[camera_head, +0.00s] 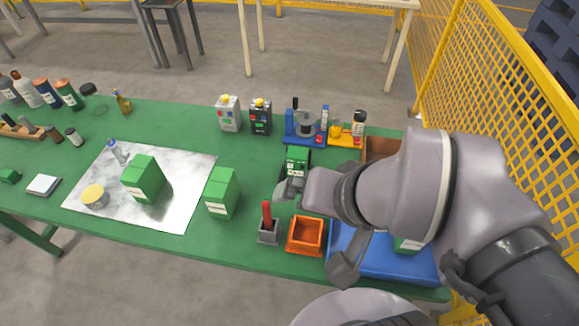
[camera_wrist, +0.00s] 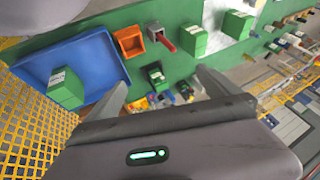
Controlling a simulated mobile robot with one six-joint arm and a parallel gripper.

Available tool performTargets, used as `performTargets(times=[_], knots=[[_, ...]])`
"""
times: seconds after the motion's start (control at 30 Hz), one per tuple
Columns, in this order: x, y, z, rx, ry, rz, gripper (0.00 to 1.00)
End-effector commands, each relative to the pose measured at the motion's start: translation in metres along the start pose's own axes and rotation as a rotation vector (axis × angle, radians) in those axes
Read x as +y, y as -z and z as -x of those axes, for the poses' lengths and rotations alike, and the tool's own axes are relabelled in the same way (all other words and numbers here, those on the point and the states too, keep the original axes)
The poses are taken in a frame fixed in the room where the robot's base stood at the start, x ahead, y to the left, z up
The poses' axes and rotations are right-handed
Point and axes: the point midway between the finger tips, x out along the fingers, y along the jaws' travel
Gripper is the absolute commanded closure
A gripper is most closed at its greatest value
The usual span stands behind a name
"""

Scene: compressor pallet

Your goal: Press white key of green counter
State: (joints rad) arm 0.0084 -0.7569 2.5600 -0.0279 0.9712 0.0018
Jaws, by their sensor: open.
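The green counter (camera_head: 297,161) stands on the green table beyond my gripper (camera_head: 291,187). It has a green and dark body with small pale marks on its face. The white key is too small to tell apart. My gripper hides the counter's lower part in the head view. In the wrist view the counter (camera_wrist: 155,76) shows between the two spread fingers of my gripper (camera_wrist: 162,92). The gripper is open and empty. I cannot tell how far its tips are from the counter.
An orange bin (camera_head: 306,235) and a grey holder with a red handle (camera_head: 267,227) stand nearer. A blue tray (camera_head: 392,262) lies right, partly behind my arm. Green boxes (camera_head: 222,191) (camera_head: 143,178) stand left. Two small machines (camera_head: 228,113) (camera_head: 260,117) stand behind.

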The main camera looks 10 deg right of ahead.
Motion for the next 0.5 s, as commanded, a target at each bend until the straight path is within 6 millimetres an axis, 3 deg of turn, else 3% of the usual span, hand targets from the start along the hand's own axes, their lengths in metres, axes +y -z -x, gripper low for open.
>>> performTargets(times=[0.07,0.5], knots=[[0.0000,0.0000,0.0000,0.000,0.000,0.000,0.10],[0.0000,0.0000,0.0000,0.000,0.000,0.000,0.96]])
